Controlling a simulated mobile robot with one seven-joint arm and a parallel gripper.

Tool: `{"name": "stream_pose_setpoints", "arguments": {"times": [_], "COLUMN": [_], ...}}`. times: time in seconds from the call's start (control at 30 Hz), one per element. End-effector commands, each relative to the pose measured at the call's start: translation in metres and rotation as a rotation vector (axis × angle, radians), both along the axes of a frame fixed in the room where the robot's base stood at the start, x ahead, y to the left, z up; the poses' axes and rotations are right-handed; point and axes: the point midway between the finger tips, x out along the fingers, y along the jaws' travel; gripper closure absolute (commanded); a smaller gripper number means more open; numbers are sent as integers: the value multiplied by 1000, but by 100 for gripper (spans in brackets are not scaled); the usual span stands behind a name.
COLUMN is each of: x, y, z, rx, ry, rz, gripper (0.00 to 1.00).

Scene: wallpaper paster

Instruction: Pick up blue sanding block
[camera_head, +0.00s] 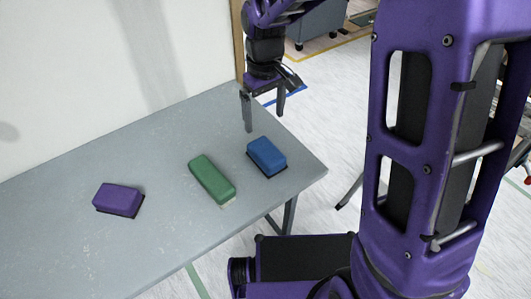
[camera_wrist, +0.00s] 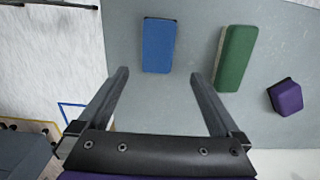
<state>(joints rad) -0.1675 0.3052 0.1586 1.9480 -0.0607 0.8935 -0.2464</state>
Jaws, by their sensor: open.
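The blue sanding block (camera_head: 266,155) lies on the grey table near its right corner, dark side down. It also shows in the wrist view (camera_wrist: 159,44), at the top, a little left of centre. My gripper (camera_head: 264,122) is open and empty above the table's far right edge, beyond the blue block in the head view. In the wrist view my two fingers (camera_wrist: 158,72) point towards the block, and the block lies ahead between their lines. The fingers do not appear to touch it.
A green block (camera_head: 212,179) lies left of the blue one, and a purple block (camera_head: 118,199) lies farther left. The grey table (camera_head: 60,240) is otherwise bare. A white wall (camera_head: 90,70) runs along its back edge.

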Motion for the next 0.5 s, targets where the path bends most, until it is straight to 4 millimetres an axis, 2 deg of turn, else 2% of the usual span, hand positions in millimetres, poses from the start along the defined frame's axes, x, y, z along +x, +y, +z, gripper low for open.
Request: {"name": "stream_pose_setpoints", "arguments": {"times": [0.03,0.3,0.5], "x": [-1,-1,0], "y": [0,-1,-1], "z": [-15,-72,-92], "rx": [-1,-1,-1], "ry": [5,4,1], "rz": [1,0,1], "gripper": [0,0,0]}}
